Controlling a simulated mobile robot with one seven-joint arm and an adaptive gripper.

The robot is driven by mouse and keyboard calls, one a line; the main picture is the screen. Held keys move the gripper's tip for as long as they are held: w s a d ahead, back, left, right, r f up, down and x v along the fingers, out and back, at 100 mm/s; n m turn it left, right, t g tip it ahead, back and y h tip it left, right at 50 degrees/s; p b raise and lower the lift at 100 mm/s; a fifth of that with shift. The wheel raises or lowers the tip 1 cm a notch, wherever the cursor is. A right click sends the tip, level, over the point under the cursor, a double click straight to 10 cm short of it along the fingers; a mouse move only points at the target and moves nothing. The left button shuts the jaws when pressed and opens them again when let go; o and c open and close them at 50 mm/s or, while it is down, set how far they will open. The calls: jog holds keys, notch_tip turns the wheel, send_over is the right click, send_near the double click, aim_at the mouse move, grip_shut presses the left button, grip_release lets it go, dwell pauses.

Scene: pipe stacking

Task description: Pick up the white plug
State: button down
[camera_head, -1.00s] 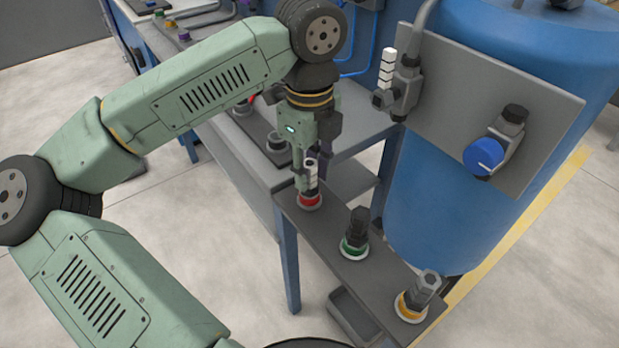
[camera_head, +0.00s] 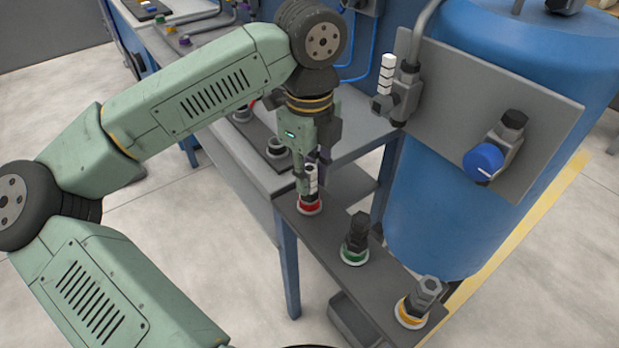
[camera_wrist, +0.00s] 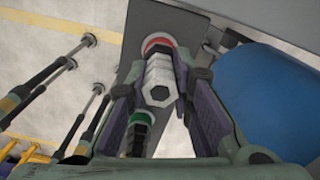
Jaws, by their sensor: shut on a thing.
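The white plug (camera_head: 312,181) is a stack of white segments standing upright on a red-ringed socket (camera_head: 309,206) on a dark grey shelf. In the wrist view the white plug (camera_wrist: 158,80) sits between my two fingers, with the red-ringed socket (camera_wrist: 158,44) at its far end. My gripper (camera_head: 310,178) points down and is shut on the white plug. It also shows in the wrist view (camera_wrist: 163,70), a finger on each side. In the head view the fingers partly hide the plug.
A green-ringed socket with a dark plug (camera_head: 356,238) and a yellow-ringed socket with a grey plug (camera_head: 420,299) stand along the same shelf (camera_head: 385,274). A blue tank (camera_head: 432,215) with a valve panel is close on the right. A workbench (camera_head: 258,178) lies behind.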

jog(key=shift+r, duration=0.45)
jog(key=r, duration=0.1)
jog(key=a+r+b, duration=0.1)
jog(key=shift+w+r, duration=0.1)
jog(key=shift+r, duration=0.2)
jog(key=w+a+r+b, duration=0.1)
jog(key=w+a+b, duration=0.1)
jog(key=a, duration=1.2)
jog(key=shift+w+a+r+b, duration=0.25)
jog(key=shift+w+a+b, duration=0.1)
jog(key=shift+w+b, duration=0.05)
notch_tip(320, 180, up, 8)
jog(key=p, duration=0.6)
